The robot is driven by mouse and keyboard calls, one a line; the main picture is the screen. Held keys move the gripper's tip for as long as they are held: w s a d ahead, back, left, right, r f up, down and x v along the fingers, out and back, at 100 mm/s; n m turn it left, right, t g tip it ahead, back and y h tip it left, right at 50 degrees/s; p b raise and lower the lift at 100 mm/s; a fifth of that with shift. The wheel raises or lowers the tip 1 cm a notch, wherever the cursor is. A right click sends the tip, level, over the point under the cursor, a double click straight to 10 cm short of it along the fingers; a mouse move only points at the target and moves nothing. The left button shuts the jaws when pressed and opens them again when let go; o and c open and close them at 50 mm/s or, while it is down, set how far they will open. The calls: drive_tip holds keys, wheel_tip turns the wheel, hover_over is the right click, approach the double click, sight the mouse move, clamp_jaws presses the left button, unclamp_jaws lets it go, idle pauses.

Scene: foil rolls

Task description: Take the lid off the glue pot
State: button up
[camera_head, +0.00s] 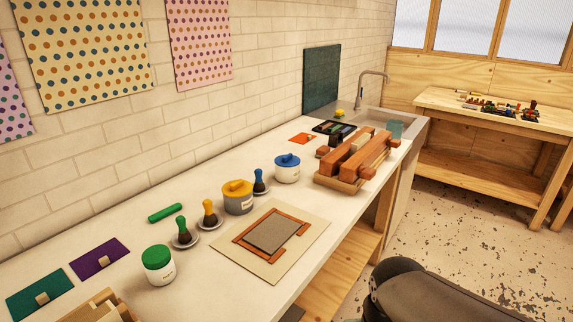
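Three lidded pots stand on the white counter (120,225), and I cannot read their labels to tell which is the glue pot. One is a white pot with a green lid (157,256) at the near left. One is a mustard-yellow and grey pot with a yellow knobbed lid (237,189) in the middle. One is a white pot with a blue knobbed lid (287,161) farther back. All three are upright with their lids on. My gripper is not in view; a dark part at the lower right seems to be mine.
Small green, yellow and blue-handled tools (209,212) stand on dishes between the pots. A cream sheet with an orange frame (271,237) lies in front. A green cylinder (165,213) lies near the wall.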

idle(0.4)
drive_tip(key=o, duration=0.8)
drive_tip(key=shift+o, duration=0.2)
